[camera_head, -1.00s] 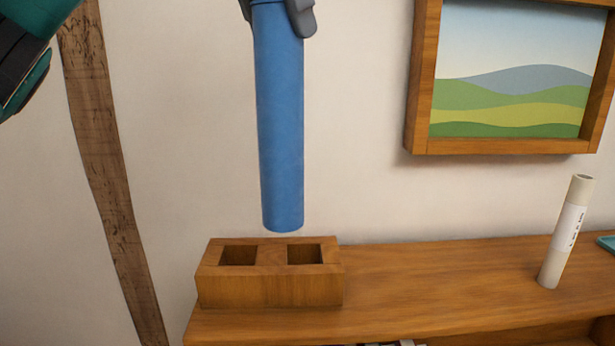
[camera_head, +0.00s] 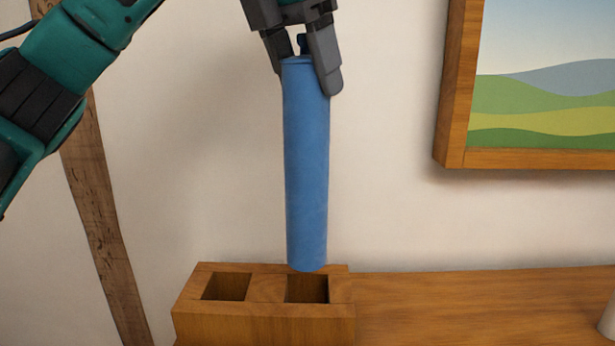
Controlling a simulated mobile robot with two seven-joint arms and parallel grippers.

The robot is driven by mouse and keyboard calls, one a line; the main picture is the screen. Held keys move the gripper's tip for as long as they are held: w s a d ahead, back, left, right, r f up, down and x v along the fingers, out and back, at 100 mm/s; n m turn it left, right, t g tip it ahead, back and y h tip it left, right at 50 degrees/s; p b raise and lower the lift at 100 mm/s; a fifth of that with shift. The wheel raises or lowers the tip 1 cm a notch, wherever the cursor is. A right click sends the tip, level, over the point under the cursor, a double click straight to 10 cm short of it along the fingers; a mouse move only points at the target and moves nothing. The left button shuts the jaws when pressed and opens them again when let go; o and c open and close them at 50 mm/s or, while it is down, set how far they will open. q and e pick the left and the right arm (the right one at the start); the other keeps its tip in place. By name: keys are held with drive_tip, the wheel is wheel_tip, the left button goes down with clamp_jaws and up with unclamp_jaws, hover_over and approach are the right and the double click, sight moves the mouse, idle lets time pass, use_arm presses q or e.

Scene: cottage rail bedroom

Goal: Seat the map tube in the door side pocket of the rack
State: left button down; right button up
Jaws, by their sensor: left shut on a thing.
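The map tube, a long blue cylinder (camera_head: 306,175), hangs upright in the middle of the head view. My left gripper (camera_head: 304,72) is shut on its top end, with one finger on each side. The rack is a wooden block (camera_head: 265,325) with two square pockets, a left one (camera_head: 227,287) and a right one (camera_head: 309,290). The tube's bottom end is over the back part of the right pocket, whose dark opening still shows in front of it. I cannot tell the exact height of the tube above the rack. My right gripper is not in view.
A pale cylinder (camera_head: 607,322) is cut off at the right edge. A framed landscape picture (camera_head: 453,120) hangs on the wall behind. A dark timber post (camera_head: 100,220) is at left.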

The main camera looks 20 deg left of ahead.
sight(307, 168)
use_arm(q)
wheel_tip(307, 168, down, 12)
drive_tip(key=shift+r+b, duration=0.1)
drive_tip(key=shift+b, duration=0.6)
drive_tip(key=c, duration=0.7)
unclamp_jaws()
drive_tip(key=shift+f, duration=0.3)
drive_tip(key=o, duration=0.5)
drive_tip(key=shift+r, duration=0.1)
